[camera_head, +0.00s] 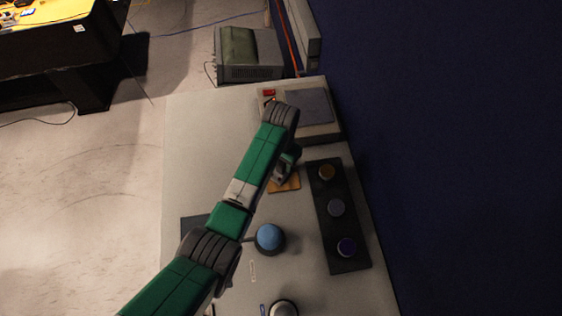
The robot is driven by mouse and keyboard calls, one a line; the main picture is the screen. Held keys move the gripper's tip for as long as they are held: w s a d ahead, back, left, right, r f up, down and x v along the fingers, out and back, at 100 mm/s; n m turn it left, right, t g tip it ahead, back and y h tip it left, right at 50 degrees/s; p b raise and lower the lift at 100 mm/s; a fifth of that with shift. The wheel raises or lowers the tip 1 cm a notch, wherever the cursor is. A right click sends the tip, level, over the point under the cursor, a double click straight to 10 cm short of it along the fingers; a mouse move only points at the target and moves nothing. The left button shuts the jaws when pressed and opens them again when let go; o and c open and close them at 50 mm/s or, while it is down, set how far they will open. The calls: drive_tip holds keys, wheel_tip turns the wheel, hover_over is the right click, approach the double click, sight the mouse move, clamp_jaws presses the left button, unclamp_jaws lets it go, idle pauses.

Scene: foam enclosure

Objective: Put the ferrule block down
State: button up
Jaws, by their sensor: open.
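My gripper (283,172) points down at the far part of the pale table, mostly hidden by my own green arm. It is open. Directly below it is a flat orange-brown piece (292,185), partly covered by the gripper. I cannot make out the ferrule block clearly; it may be hidden behind the gripper and arm. Whether the gripper touches anything is too small to tell.
A black strip with several round knobs (346,247) lies right of my gripper. A device with a grey top (308,105) stands behind. A blue ball-shaped thing (270,238) stands nearer. The pale table (195,150) is clear on the left. A dark blue wall (450,150) bounds the right.

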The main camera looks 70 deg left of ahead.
sight(281, 163)
wheel_tip(281, 163, up, 10)
drive_tip(key=shift+r+p, duration=0.25)
drive_tip(key=shift+p, duration=0.1)
idle(0.4)
